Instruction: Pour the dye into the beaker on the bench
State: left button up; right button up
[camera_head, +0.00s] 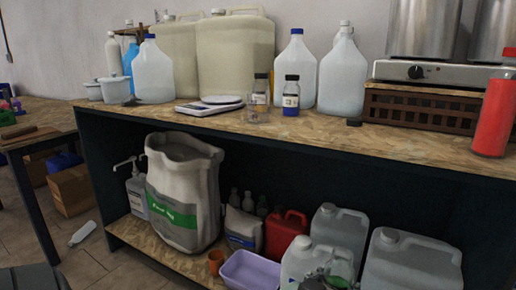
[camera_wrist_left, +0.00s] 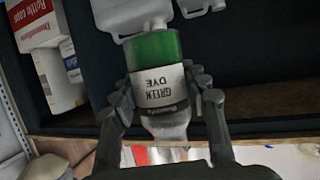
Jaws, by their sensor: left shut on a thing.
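My left gripper (camera_wrist_left: 158,98) is shut on a bottle labelled green dye (camera_wrist_left: 157,78). In the left wrist view the bottle sits between the fingers, its label upside down, green liquid at the picture's upper end. In the head view the gripper (camera_head: 328,283) shows only partly at the bottom edge, in front of a white jug on the lower shelf, below the bench top. A small clear beaker (camera_head: 257,114) stands on the bench (camera_head: 330,135), in front of a dark-capped bottle (camera_head: 261,88) and beside a blue dye bottle (camera_head: 291,97). My right gripper is not in view.
A scale (camera_head: 208,105) stands left of the beaker. Large jugs (camera_head: 235,55) line the back; a hotplate (camera_head: 430,72) on a crate and a red bottle (camera_head: 493,115) are at right. The lower shelf holds a sack (camera_head: 183,190), a lilac tub (camera_head: 250,270) and jugs (camera_head: 410,262).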

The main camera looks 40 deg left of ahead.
aim_at(257, 102)
jog(key=k+j, duration=0.75)
jog(key=j, duration=0.2)
